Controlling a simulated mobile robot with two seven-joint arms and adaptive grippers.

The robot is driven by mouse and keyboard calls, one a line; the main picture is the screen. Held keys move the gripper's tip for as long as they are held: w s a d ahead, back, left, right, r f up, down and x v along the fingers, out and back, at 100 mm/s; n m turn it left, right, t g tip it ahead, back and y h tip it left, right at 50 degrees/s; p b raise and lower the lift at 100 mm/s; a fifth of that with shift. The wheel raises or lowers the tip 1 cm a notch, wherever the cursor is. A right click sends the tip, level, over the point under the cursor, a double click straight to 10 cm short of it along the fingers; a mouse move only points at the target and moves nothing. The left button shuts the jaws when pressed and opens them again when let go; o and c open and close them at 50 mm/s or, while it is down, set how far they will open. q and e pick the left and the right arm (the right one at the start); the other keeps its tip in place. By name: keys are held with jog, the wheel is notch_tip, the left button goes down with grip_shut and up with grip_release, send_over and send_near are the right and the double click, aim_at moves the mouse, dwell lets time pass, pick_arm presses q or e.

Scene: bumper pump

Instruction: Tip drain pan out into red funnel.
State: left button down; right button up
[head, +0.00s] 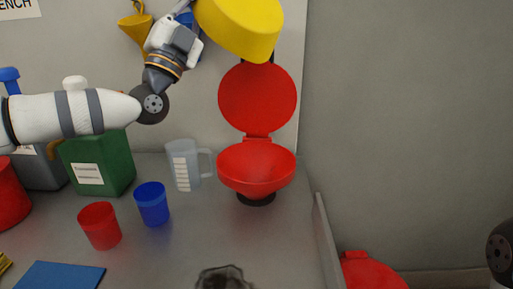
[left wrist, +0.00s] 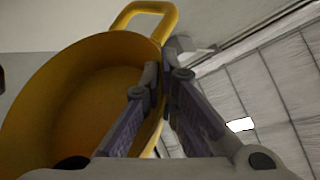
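The yellow drain pan (head: 240,28) is held high at the top of the head view, tilted, its upper part cut off by the frame. My left gripper (left wrist: 163,100) is shut on the pan's rim; its two fingers lie either side of the wall in the left wrist view. That view looks into the pan's yellow inside (left wrist: 85,100); whether it holds liquid I cannot tell. The red funnel (head: 257,170) stands on the bench below, its round lid (head: 257,97) raised behind. The pan appears above the lid in the picture, apart from the bowl. My right gripper is not in view.
A clear measuring jug (head: 184,165) stands just left of the funnel. A blue cup (head: 152,204), red cup (head: 100,226) and green container (head: 98,165) are further left. A raised bench edge (head: 326,240) runs right of the funnel. A small yellow funnel (head: 136,25) hangs on the wall.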

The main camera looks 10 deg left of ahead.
aim_at(210, 28)
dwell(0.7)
